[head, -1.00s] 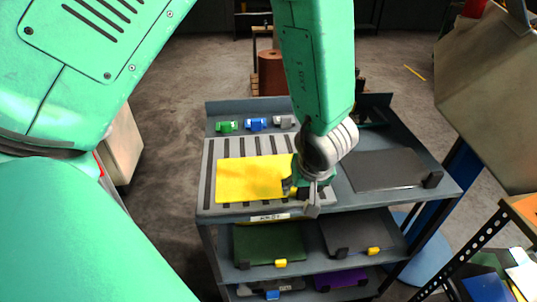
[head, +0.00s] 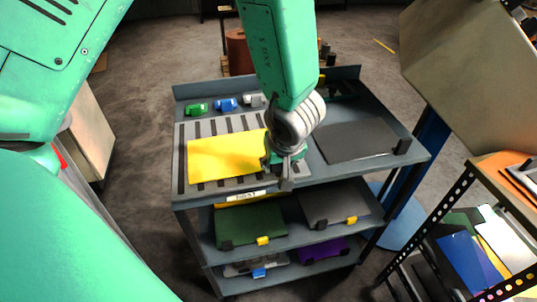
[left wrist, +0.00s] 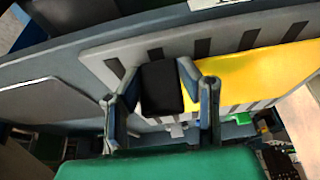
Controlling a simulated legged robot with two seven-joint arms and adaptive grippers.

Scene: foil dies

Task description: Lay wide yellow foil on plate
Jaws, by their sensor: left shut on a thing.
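The wide yellow foil (head: 222,156) lies flat over the grey slotted plate (head: 183,171) on the cart top. It covers the plate's left and middle part, with dark slots showing around it. I cannot tell whether it touches the plate everywhere. My left gripper (head: 284,168) is at the foil's right end. In the left wrist view, my left gripper (left wrist: 160,82) is shut on a black block (left wrist: 161,90) beside the foil (left wrist: 262,76). Its join to the foil is not clear. My right gripper is not in view.
Green (head: 197,108), blue (head: 227,104) and grey (head: 253,100) small pieces stand behind the plate. A dark sheet (head: 352,141) with a black block lies right on the cart top. Lower shelves hold green (head: 250,223), grey (head: 334,203) and purple (head: 322,248) sheets. An orange-topped rack (head: 490,165) stands right.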

